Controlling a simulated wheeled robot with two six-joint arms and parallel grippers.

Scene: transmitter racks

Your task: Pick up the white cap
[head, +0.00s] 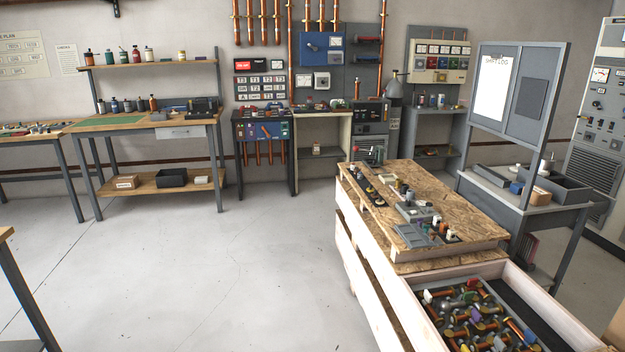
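I cannot tell for certain which thing is the white cap. A small white piece (437,219) stands among small parts on the chipboard top of the wooden crate, right of centre. A white item (543,166) also stands on the grey desk at the right. All are too small to make out clearly. Neither of my grippers is in view.
The wooden crate (470,258) has an open front bin holding several colourful valve-like parts. A grey desk (497,181) with a notice board stands right of it. Workbenches (150,119) line the back wall. The floor (225,265) at left and centre is clear.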

